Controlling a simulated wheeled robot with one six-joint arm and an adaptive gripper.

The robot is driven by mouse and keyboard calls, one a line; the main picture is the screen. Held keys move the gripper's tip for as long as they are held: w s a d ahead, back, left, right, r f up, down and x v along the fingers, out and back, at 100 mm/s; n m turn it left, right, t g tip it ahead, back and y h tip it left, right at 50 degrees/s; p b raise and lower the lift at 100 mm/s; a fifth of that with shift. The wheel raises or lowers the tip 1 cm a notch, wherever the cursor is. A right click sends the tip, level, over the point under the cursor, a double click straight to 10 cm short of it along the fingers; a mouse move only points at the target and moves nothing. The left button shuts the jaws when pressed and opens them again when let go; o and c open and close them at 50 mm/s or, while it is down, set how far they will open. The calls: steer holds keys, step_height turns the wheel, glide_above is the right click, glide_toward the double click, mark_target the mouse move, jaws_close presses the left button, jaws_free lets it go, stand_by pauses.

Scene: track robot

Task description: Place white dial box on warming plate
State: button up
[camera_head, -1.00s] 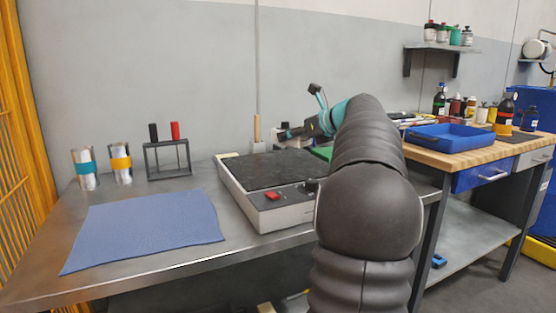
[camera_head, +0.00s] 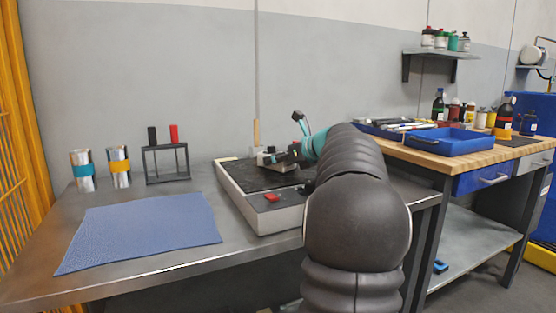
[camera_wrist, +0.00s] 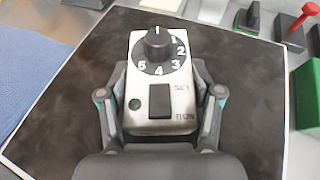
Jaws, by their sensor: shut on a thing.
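The white dial box (camera_wrist: 159,96) has a black numbered dial, a green button and a black switch. In the wrist view it sits between the two fingers of my gripper (camera_wrist: 162,110), which is shut on it. The warming plate (camera_head: 262,212) is a pale-sided unit with a dark top (camera_wrist: 75,95) and a red switch. The box is over the dark top; I cannot tell whether it touches it. In the head view my gripper (camera_head: 284,158) is above the plate, with the box (camera_head: 268,158) partly hidden at its tip.
A blue mat (camera_head: 140,232) lies left of the plate. Two banded cans (camera_head: 82,170) and a black rack (camera_head: 167,163) with black and red handles stand at the back left. A wooden bench with a blue tray (camera_head: 450,141) is at the right.

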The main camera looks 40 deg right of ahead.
steer(key=o, duration=1.5)
steer(key=shift+f, duration=0.1)
steer(key=shift+c, duration=0.2)
steer(key=shift+s+r, duration=0.2)
steer(key=shift+r, duration=0.05)
steer(key=p+v, duration=0.1)
steer(key=v, duration=1)
steer(key=shift+s+r, duration=0.1)
steer(key=shift+s, duration=0.15)
